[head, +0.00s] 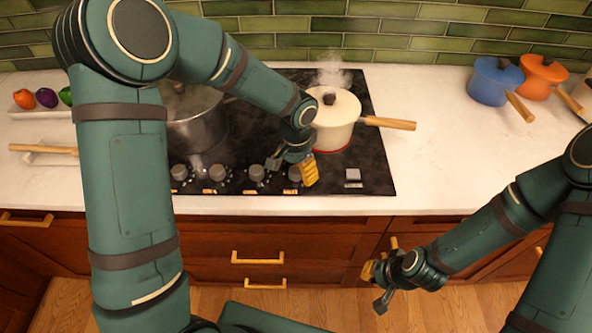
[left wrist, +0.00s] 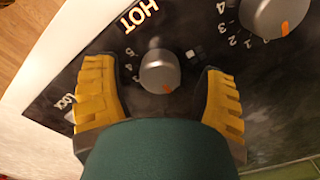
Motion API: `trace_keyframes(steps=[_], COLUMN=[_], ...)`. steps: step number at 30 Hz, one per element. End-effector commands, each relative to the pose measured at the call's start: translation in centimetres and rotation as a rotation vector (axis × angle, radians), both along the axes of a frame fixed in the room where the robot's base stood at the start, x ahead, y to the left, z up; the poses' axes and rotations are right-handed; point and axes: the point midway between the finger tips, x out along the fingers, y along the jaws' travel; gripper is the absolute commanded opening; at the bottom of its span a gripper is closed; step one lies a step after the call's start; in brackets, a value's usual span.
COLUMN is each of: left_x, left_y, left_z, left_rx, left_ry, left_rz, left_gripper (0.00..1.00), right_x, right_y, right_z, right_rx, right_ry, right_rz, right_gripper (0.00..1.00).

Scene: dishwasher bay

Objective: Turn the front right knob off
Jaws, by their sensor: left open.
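A row of grey knobs runs along the front of the black cooktop. The rightmost knob (head: 295,173) is partly behind my left gripper (head: 292,170). In the left wrist view this knob (left wrist: 159,72) has an orange mark and sits between the two yellow finger pads of my left gripper (left wrist: 160,97). The gripper is open, with a visible gap on each side of the knob. A neighbouring knob (left wrist: 268,15) shows at the top right, with numbers beside it. My right gripper (head: 375,286) is open and empty, low in front of the cabinets.
A steaming cream pot (head: 334,118) stands over a red-glowing burner at the back right. A steaming steel pot (head: 194,118) is on the left, partly behind my left arm. Blue (head: 494,82) and orange pots (head: 542,76) stand on the right counter.

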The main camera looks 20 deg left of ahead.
Motion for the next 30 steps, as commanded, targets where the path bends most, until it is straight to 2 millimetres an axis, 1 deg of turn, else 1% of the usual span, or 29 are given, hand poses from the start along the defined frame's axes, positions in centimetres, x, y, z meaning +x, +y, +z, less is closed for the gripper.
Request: trace_keyframes(steps=[9, 12, 15, 18, 21, 30], left_x=[0.1, 0.1, 0.1, 0.0, 0.0, 0.0], left_y=[0.0, 0.0, 0.0, 0.0, 0.0, 0.0], left_z=[6.3, 8.1, 9.5, 10.5, 11.0, 11.1], left_rx=[-0.001, -0.001, -0.001, 0.000, -0.001, 0.000], left_ry=[-0.006, -0.005, -0.003, -0.002, -0.002, -0.001], left_rz=[0.000, -0.001, -0.001, 0.000, -0.001, -0.001], left_gripper=[0.71, 0.71, 0.71, 0.71, 0.71, 0.71], right_x=[0.0, 0.0, 0.0, 0.0, 0.0, 0.0], right_y=[0.0, 0.0, 0.0, 0.0, 0.0, 0.0], right_z=[0.0, 0.0, 0.0, 0.0, 0.0, 0.0], right_rx=[0.000, 0.000, 0.000, 0.000, 0.000, 0.000], right_ry=[0.000, 0.000, 0.000, 0.000, 0.000, 0.000], right_rz=[0.000, 0.000, 0.000, 0.000, 0.000, 0.000], right_gripper=[0.00, 0.00, 0.00, 0.00, 0.00, 0.00])
